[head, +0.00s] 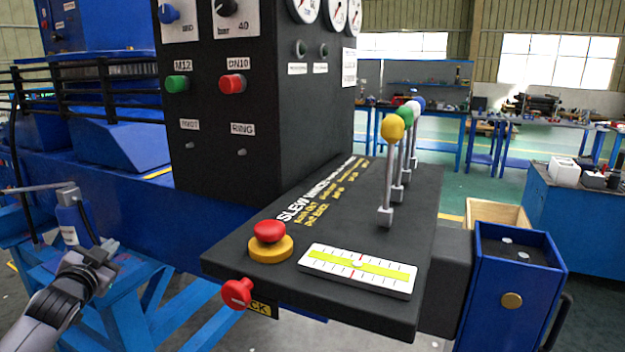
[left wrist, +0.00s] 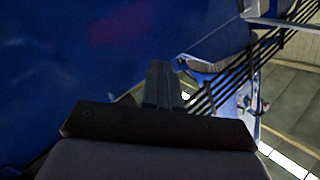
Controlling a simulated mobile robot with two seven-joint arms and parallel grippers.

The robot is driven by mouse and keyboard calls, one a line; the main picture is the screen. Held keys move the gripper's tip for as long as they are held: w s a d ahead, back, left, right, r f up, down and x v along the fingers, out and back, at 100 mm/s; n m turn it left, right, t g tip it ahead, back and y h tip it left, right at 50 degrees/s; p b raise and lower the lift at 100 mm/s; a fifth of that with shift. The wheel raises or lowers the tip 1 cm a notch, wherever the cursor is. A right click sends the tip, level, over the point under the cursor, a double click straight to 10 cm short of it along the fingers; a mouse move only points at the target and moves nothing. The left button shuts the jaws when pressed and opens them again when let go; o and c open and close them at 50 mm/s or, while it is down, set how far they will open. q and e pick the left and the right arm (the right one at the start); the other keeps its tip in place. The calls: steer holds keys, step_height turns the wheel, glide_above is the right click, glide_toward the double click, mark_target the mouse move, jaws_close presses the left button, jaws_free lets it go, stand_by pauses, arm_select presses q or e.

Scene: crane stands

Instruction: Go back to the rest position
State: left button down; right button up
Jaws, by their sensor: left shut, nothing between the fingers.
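My left gripper (head: 68,194) is at the lower left of the head view, beside the blue frame and left of the black control console (head: 330,265). It is well apart from the console's levers and buttons. In the left wrist view my left gripper's fingers (left wrist: 163,85) are together with nothing between them. They point toward a dark blue surface (left wrist: 70,60); whether they touch it I cannot tell. My right gripper is not in view.
The console bears a red mushroom button (head: 269,232), a spirit level (head: 357,270) and upright levers, the nearest yellow-topped (head: 392,128). A red knob (head: 237,293) sticks out in front. Black railings (head: 100,85) run behind at left. A blue box (head: 510,290) stands at right.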

arm_select(q)
steer(key=s+d+f+g+h, duration=0.2)
steer(key=s+d+f, duration=0.4)
steer(key=d+f, duration=0.3)
steer(key=s+d+f+g+h, duration=0.1)
steer(key=s+d+f+h, duration=0.1)
steer(key=s+d+f, duration=0.65)
steer(key=s+d+f+n+g+h, duration=0.1)
steer(key=s+d+f, duration=0.4)
steer(key=s, duration=0.4)
steer(key=s+d+f+n+g, duration=0.1)
steer(key=s+d+f, duration=0.4)
steer(key=s, duration=0.5)
steer(key=shift+d+f+g+h, duration=0.3)
steer(key=shift+f+g+h, duration=0.1)
steer(key=shift+f+g, duration=0.25)
